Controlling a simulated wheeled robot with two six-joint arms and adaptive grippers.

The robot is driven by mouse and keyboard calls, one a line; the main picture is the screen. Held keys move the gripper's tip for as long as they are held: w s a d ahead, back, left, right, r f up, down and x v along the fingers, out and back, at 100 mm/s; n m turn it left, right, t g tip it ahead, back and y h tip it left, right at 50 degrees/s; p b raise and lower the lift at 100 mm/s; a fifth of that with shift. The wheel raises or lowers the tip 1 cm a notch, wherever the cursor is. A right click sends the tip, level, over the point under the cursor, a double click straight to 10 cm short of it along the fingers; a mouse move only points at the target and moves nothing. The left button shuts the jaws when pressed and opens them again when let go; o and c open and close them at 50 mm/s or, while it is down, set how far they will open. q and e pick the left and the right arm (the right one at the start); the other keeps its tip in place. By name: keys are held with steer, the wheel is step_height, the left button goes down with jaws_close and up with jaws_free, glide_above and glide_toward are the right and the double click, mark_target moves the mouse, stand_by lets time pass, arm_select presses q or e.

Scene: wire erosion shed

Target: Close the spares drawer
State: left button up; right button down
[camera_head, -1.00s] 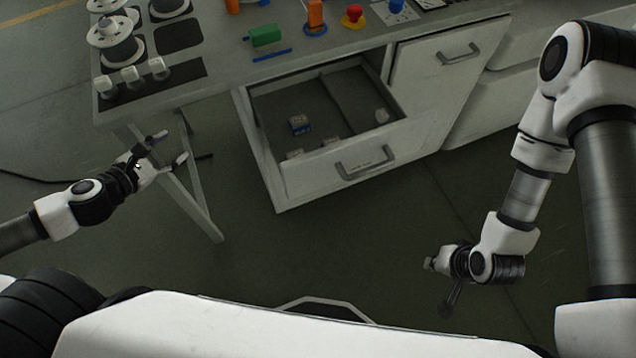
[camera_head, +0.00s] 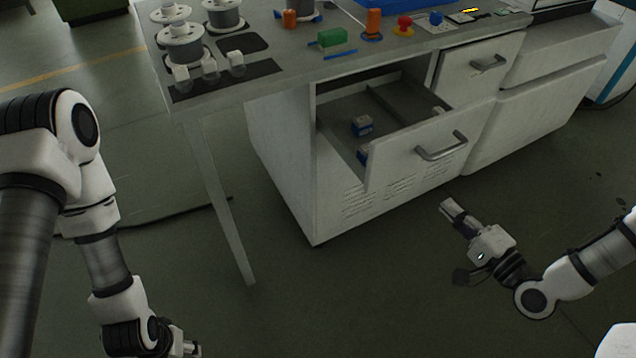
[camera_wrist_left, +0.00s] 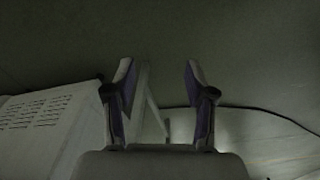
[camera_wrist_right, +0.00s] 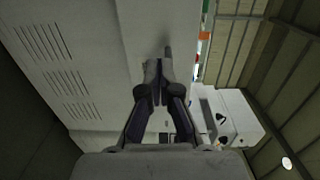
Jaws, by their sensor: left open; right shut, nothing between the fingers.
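The spares drawer (camera_head: 405,158) is pulled out of the white workbench cabinet, with its grey bar handle (camera_head: 442,147) on the front panel. Small blue-and-white items (camera_head: 362,125) lie inside it. My right gripper (camera_head: 449,205) is shut and empty, below and in front of the drawer, apart from the handle. In the right wrist view its fingertips (camera_wrist_right: 158,65) point toward a white front panel, with a grey bar just beyond them that may be the handle. My left gripper (camera_wrist_left: 158,85) is open and empty over the floor, low at the left; its fingers are barely visible in the head view.
The bench top (camera_head: 270,85) holds spools (camera_head: 181,42), a green block (camera_head: 331,37), an orange part (camera_head: 373,22) and a red button (camera_head: 405,22). A closed drawer (camera_head: 478,68) sits right of the open one. A table leg (camera_head: 222,200) stands at the left. The floor in front is clear.

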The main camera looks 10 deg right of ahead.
steer(key=d+f, duration=0.1)
steer(key=b, duration=0.3)
glide_toward(406, 158)
steer(key=x, duration=0.6)
steer(key=shift+w+a, duration=0.15)
steer(key=shift+a, duration=0.05)
arm_select(q)
steer(key=shift+m+g, duration=0.4)
steer(key=f, duration=0.1)
steer(key=s+d+f, duration=0.1)
steer(key=f, duration=0.1)
steer(key=s+f, duration=0.1)
steer(key=shift+s+d+f, duration=0.15)
steer(key=shift+f, duration=0.25)
arm_select(e)
steer(key=shift+w+a+m, duration=0.1)
steer(key=shift+w+m, duration=0.2)
steer(key=shift+w, duration=0.1)
